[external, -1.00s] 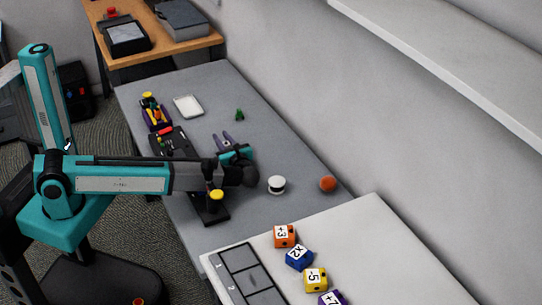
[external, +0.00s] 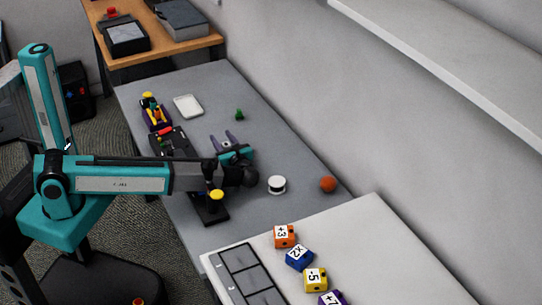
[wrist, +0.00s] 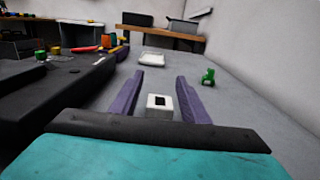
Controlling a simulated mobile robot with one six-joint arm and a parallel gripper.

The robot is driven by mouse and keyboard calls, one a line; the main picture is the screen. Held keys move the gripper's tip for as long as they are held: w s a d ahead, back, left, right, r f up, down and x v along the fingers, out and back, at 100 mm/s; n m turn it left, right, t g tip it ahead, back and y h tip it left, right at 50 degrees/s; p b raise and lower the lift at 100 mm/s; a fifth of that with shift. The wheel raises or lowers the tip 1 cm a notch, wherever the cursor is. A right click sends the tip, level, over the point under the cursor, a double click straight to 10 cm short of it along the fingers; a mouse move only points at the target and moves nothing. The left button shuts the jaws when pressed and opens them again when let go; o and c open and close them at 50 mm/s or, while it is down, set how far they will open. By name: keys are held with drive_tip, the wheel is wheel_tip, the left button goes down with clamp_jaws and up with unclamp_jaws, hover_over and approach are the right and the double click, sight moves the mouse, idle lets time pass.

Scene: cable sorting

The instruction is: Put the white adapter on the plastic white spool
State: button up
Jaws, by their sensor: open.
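The white adapter, a small white block with a dark square opening (wrist: 159,102), is between the two purple fingers of my gripper (wrist: 160,76) in the wrist view. The fingers are open, with a visible gap on each side of the adapter. In the external view my gripper (external: 223,140) is low over the grey table, its fingers pointing toward the back. The white spool (external: 277,185), with a dark middle, stands upright on the table to the right of my gripper. The spool is not in the wrist view.
A black device (external: 174,144) lies left of my gripper. A small green object (wrist: 208,76) stands to the right of the fingers in the wrist view. A white tray (external: 188,106) lies farther back, and an orange ball (external: 328,184) sits right of the spool.

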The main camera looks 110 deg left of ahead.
sight(228, 146)
drive_tip(key=v, duration=0.5)
drive_tip(key=shift+w, duration=0.15)
drive_tip(key=shift+r, duration=3.5)
drive_tip(key=shift+o, duration=0.4)
